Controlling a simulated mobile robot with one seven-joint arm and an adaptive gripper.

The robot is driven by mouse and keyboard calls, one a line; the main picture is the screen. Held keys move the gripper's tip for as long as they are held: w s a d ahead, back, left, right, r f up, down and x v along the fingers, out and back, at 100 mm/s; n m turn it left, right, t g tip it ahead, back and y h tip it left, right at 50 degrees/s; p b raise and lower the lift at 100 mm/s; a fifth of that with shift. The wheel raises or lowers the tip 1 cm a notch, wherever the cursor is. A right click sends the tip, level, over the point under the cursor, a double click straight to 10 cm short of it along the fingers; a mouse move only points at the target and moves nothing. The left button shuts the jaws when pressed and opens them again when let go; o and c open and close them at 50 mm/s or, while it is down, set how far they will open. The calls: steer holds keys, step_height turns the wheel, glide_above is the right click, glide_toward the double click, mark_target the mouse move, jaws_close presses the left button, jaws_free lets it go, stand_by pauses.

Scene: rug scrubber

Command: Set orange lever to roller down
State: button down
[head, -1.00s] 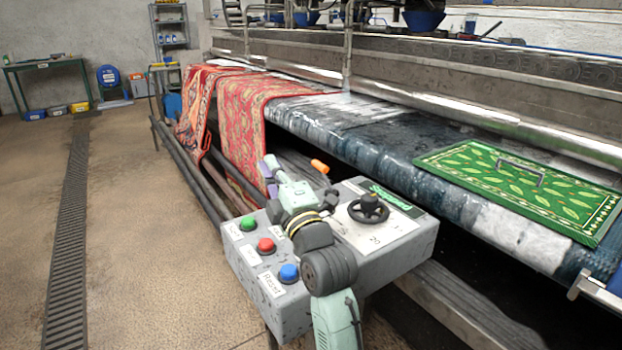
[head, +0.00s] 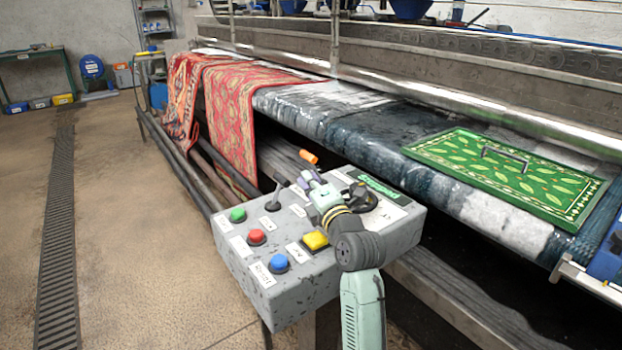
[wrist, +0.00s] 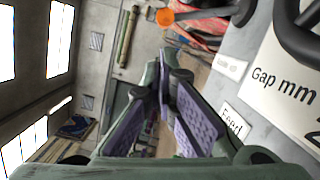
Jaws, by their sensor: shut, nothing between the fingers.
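The orange lever (head: 309,157) shows its orange handle just behind the far edge of the grey control box (head: 290,300); its lower part is hidden in the head view. In the wrist view the orange lever end (wrist: 165,16) points at the camera, on a grey shaft running right. My gripper (head: 308,176) is over the far part of the box, close in front of the lever in the picture. Its purple-padded fingers (wrist: 164,65) are shut and empty, with the lever end beyond their tips. I cannot tell the exact gap; no contact shows.
On the box are green (head: 238,214), red (head: 256,236), blue (head: 279,263) and yellow (head: 315,240) buttons, a dark-knobbed stick (head: 275,193) and a black handwheel (head: 358,196) partly behind my arm. A red rug (head: 235,110) and green rug (head: 510,175) lie on the machine. Floor at left is clear.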

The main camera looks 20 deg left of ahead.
mark_target(314, 168)
steer(key=p+x, duration=0.1)
steer(key=x, duration=0.5)
steer(key=shift+w+a+p, duration=0.1)
steer(key=shift+w+p, duration=0.05)
steer(key=shift+p, duration=0.25)
steer(key=shift+r, duration=0.1)
steer(key=shift+w+r+m, duration=0.15)
steer(key=shift+m, duration=0.15)
